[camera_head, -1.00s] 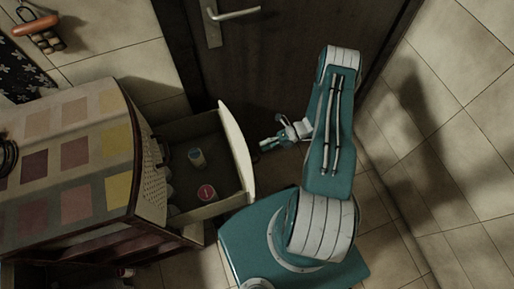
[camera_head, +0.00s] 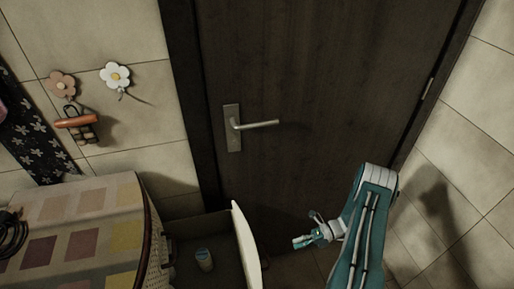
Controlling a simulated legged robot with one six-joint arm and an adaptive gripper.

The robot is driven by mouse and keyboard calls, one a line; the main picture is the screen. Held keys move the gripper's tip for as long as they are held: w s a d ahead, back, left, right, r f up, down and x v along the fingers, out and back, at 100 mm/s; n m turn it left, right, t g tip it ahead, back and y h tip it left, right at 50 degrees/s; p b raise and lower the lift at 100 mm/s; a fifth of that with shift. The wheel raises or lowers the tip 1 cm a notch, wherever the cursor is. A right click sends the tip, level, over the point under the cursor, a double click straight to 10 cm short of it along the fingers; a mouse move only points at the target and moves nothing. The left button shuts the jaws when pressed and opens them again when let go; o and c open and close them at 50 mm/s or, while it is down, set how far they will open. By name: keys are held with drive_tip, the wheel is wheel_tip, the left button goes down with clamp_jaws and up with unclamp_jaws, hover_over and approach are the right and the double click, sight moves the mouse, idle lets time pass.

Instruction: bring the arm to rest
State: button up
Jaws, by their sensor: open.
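My gripper (camera_head: 300,242) is at the lower middle of the head view, small and teal and white. It is open, and nothing shows between its fingers. It is in the air to the right of the open drawer's pale front panel (camera_head: 246,246), apart from it in the picture. My arm rises from the bottom right edge and bends over to the gripper. My base is out of view.
The drawer juts from a cabinet with a patchwork cloth (camera_head: 55,215); a small cylindrical container (camera_head: 204,259) stands inside. A dark closed door (camera_head: 330,90) with a lever handle (camera_head: 258,124) is behind. Flower hooks (camera_head: 117,76) hang on the left tiled wall.

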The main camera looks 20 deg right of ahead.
drive_tip(key=shift+r, duration=0.1)
drive_tip(key=w+a+r+n+g+h, duration=0.1)
drive_tip(key=a+r+n+h, duration=0.15)
drive_tip(key=r+n, duration=0.55)
drive_tip(key=w+a+r+n+g+h, duration=0.15)
drive_tip(key=r+n+h, duration=0.25)
drive_tip(key=r, duration=0.7)
drive_tip(key=w+a+r+n+g+h, duration=0.1)
drive_tip(key=a+r+n+h, duration=0.15)
drive_tip(key=r+n, duration=0.55)
drive_tip(key=s+a+r+n+t+h, duration=0.3)
drive_tip(key=s+a+r+n+t, duration=0.1)
drive_tip(key=s+r+n, duration=0.3)
drive_tip(key=s+a+r+n+t+h, duration=0.3)
drive_tip(key=s+r+n, duration=0.5)
drive_tip(key=r, duration=0.4)
drive_tip(key=shift+a+r+n+t+h, duration=0.3)
drive_tip(key=shift+a+n+t, duration=0.25)
drive_tip(key=shift+a+n, duration=0.4)
